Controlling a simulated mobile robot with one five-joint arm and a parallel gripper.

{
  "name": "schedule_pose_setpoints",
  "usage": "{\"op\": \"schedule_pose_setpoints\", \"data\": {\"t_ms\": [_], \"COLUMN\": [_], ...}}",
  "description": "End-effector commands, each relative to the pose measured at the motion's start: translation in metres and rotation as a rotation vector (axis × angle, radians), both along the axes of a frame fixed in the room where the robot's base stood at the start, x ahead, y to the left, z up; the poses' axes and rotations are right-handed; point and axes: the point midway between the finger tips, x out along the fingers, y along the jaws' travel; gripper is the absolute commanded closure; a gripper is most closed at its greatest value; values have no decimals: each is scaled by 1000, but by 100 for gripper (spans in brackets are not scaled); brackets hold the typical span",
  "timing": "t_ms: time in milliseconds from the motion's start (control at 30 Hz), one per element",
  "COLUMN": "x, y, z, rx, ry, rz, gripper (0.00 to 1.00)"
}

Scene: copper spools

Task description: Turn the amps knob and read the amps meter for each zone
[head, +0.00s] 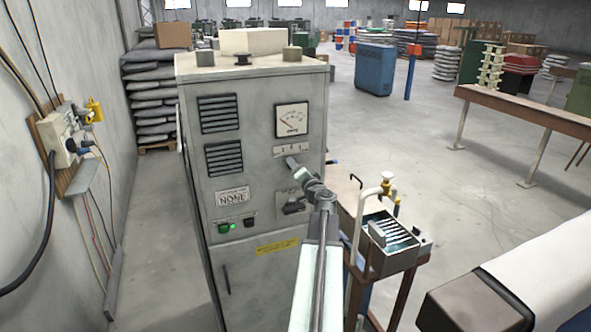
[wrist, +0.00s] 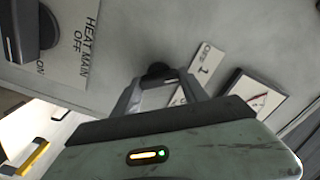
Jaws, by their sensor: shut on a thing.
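A grey cabinet (head: 250,160) carries a square white meter (head: 291,119) at its upper right. The meter's scale is too small to read in the head view. In the wrist view the meter (wrist: 257,95) is seen at a steep angle. A small marked strip (head: 291,150) sits below it; it also shows in the wrist view (wrist: 206,66). My gripper (head: 292,162) reaches the panel just under this strip. In the wrist view my gripper (wrist: 160,85) is shut on a dark round knob (wrist: 157,70). The fingers hide most of the knob, so its setting is unclear.
A heat main switch (head: 292,207) is below my gripper, with its plate (wrist: 80,45) in the wrist view. A green-lit button (head: 224,227) is lower left. A wall socket board (head: 62,150) is left.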

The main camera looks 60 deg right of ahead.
Motion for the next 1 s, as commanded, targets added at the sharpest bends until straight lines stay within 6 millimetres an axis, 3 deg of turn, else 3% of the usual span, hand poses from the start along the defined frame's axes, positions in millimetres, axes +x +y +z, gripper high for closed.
{"op": "schedule_pose_setpoints", "data": {"t_ms": [500,533,600,1000], "x": [0,0,0,-6], "y": [0,0,0,4], "z": [1,1,1,0], "rx": [18,18,18,17], "ry": [-14,-14,-15,-13], "rz": [1,1,0,-1], "gripper": [90,41,27,27]}}
